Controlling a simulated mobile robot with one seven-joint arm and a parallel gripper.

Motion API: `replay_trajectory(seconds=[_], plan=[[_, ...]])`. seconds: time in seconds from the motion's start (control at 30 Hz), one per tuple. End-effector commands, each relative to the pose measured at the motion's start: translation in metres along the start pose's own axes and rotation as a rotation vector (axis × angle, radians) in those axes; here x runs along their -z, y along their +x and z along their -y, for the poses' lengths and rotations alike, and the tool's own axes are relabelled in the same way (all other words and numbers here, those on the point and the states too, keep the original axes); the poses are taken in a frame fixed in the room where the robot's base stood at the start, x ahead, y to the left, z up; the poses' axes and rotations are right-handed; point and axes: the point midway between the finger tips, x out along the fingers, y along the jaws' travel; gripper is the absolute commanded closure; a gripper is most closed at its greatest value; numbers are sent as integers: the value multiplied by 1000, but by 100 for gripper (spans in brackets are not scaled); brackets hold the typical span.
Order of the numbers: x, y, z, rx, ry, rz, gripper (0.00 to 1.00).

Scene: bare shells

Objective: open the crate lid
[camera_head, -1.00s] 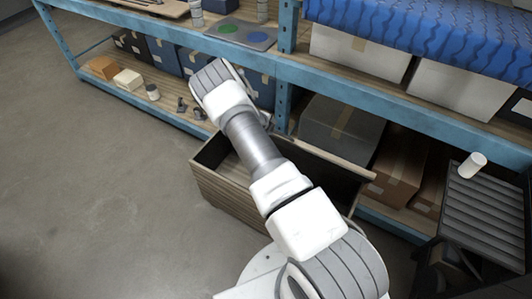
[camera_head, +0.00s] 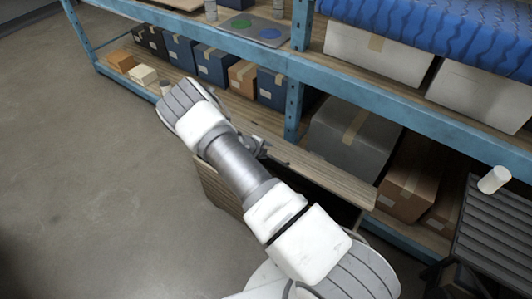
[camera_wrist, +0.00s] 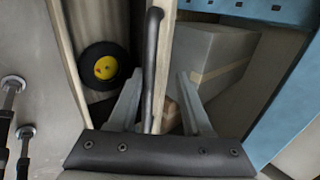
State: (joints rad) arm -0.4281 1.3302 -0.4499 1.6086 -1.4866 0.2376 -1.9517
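The wooden crate (camera_head: 209,187) stands on the floor in front of the shelf, largely hidden behind my arm in the head view. Its lid (camera_head: 325,173) is raised at a slant, with a dark gap into the crate below it. In the wrist view a dark curved bar handle (camera_wrist: 152,62) runs between my fingers. My gripper (camera_wrist: 160,100) is open, one finger on each side of the handle, with gaps to both. In the head view my gripper (camera_head: 257,146) shows small by the lid's left end. Its fingertips are mostly hidden there.
A round black thing with a yellow centre (camera_wrist: 105,67) shows inside the crate. A blue shelf frame (camera_head: 240,66) with boxes stands close behind; a large grey box (camera_head: 340,143) is beside the lid. A roller stand (camera_head: 488,225) is at right. Floor at left is clear.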

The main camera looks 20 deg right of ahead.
Motion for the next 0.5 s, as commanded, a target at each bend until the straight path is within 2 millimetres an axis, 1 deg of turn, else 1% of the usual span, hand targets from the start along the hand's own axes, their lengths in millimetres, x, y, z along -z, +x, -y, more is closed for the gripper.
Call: replay_trajectory(seconds=[0.33,0.5], plan=[[0,-1,0,1,1,0,53],[0,-11,2,1,0,0,53]])
